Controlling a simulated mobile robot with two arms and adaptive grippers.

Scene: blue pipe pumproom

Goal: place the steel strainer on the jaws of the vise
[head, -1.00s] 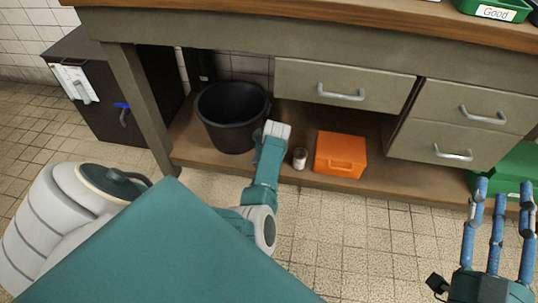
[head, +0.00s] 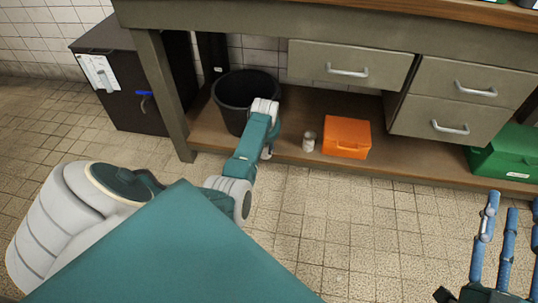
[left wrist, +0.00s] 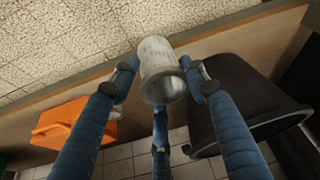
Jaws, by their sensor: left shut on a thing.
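The left wrist view shows a pale grey, speckled cylinder, which I take to be the steel strainer (left wrist: 160,75). Its open end faces the camera. My left gripper (left wrist: 159,66) is shut on it, with a blue finger at either side. In the head view my left arm reaches to the bench's lower shelf; its hand and held piece are mostly hidden behind it. My right gripper (head: 510,215) is at the lower right, blue fingers straight, apart and empty. The vise is in neither view.
A black bucket (head: 238,93), small pale cup (head: 309,141) and orange box (head: 347,138) stand on the lower shelf (head: 400,160). A green case (head: 510,155) is at right. A dark cabinet (head: 125,70) stands left. The floor in front is clear.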

